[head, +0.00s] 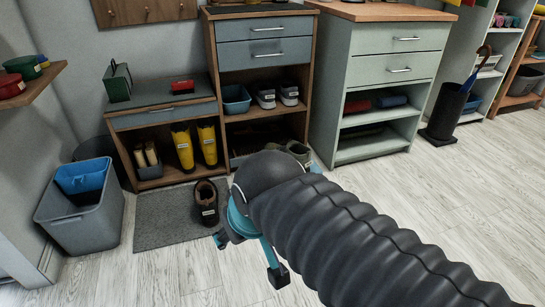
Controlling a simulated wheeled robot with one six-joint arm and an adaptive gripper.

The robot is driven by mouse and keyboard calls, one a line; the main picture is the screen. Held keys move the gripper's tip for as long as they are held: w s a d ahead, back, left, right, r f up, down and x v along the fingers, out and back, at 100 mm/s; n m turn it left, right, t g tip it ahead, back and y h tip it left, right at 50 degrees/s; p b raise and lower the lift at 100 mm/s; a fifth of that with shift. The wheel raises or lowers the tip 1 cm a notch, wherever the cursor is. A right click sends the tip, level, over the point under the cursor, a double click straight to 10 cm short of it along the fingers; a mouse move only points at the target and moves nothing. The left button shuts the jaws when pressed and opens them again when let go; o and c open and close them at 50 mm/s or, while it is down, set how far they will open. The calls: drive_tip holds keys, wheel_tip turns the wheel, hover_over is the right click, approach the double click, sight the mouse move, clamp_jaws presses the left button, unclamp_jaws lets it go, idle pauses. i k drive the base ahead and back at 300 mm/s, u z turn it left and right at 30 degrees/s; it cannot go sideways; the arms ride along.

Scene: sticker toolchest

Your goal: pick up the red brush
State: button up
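A small red object (182,86) with a pale label lies on top of the low cabinet at the left. It may be the red brush, but its shape is too small to tell. My gripper (248,258) is at the lower middle, over the floor and far from that object. Its teal fingers with dark tips look spread apart, with bare floor between them. My black ribbed arm hides part of the floor and the shoes behind it.
A dark green box (117,82) stands left of the red object. Yellow boots (183,150) stand in the cabinet below. A grey bin (80,215) and a mat (155,222) with a shoe (206,203) are in front. The floor (450,190) at right is clear.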

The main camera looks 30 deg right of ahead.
sight(186, 86)
drive_tip(key=u, duration=0.3)
drive_tip(key=i, duration=0.9)
drive_tip(key=z, duration=0.55)
drive_tip(key=i, duration=0.8)
drive_tip(key=z, duration=0.6)
